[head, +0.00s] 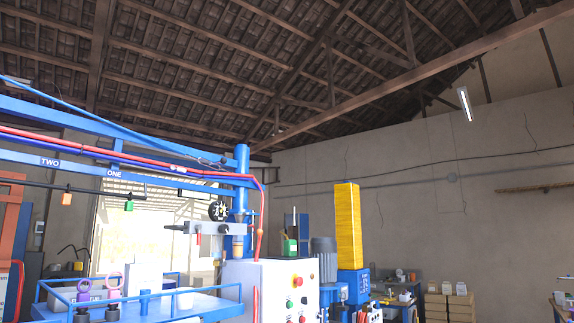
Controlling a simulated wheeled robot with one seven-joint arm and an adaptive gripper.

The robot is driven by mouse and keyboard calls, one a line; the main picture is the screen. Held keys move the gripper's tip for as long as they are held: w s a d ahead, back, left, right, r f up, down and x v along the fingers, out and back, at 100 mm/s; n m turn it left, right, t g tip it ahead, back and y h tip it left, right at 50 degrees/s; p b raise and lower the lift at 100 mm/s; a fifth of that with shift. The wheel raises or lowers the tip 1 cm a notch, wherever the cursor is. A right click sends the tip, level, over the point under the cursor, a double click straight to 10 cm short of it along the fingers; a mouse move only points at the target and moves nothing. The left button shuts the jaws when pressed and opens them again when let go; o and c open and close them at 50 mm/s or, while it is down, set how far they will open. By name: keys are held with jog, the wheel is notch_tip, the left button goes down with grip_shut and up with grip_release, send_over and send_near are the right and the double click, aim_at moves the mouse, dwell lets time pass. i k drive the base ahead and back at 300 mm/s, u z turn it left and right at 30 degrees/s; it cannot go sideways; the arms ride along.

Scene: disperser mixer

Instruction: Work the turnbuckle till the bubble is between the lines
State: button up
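I cannot make out a turnbuckle, a bubble or its lines for certain in the head view. A grey horizontal fitting (206,228) with a dark tip on its left is beside the blue upright column (241,190). A round black part (218,210) with a pale centre sits just above the fitting. These are too small to tell whether either carries a level. My gripper is not in view.
Blue overhead beams (60,116) with red and blue hoses reach in from the left. A white control cabinet (270,288) with buttons stands below the column. A blue railed platform (195,307) is at lower left. A yellow column (347,230) stands right of the cabinet.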

aim_at(224, 160)
jog(key=z, duration=0.5)
jog(key=i, duration=0.8)
jog(key=u, duration=1.7)
